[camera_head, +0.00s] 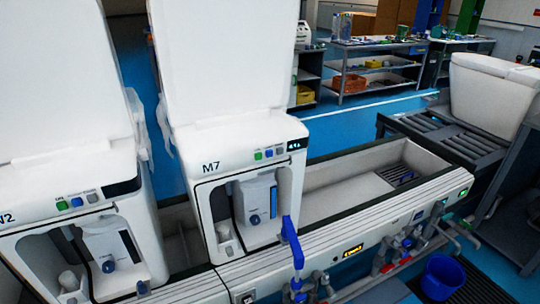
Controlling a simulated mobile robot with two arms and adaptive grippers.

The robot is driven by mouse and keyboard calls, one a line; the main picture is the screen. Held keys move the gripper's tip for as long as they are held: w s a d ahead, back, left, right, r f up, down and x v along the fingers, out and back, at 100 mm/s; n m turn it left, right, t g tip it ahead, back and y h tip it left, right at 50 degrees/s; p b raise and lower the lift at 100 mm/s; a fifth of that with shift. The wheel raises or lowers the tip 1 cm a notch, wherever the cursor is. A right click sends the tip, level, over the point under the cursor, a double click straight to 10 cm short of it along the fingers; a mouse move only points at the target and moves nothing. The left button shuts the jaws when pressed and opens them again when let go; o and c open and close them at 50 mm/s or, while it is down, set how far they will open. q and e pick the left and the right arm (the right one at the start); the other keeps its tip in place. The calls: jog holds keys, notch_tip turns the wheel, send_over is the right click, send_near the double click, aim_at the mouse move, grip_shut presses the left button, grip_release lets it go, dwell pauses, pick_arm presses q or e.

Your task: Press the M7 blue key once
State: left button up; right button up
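The white M7 machine (240,140) stands left of the middle, with its tall white lid panel raised. On its sloping top front is a row of three small square keys: a green key (258,155), the blue key (269,153) in the middle and a grey key (280,151). A small dark display (297,144) with lit characters sits right of the keys. Nothing covers the blue key. Whether it is pressed in is too small to tell. Neither of my grippers shows in the head view.
A similar machine (75,180) with its own green, blue and grey keys stands at left. A blue upright part (291,243) rises before M7's right front corner. An open trough (360,185) lies right of M7. A blue bucket (442,277) and pipes are at lower right.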

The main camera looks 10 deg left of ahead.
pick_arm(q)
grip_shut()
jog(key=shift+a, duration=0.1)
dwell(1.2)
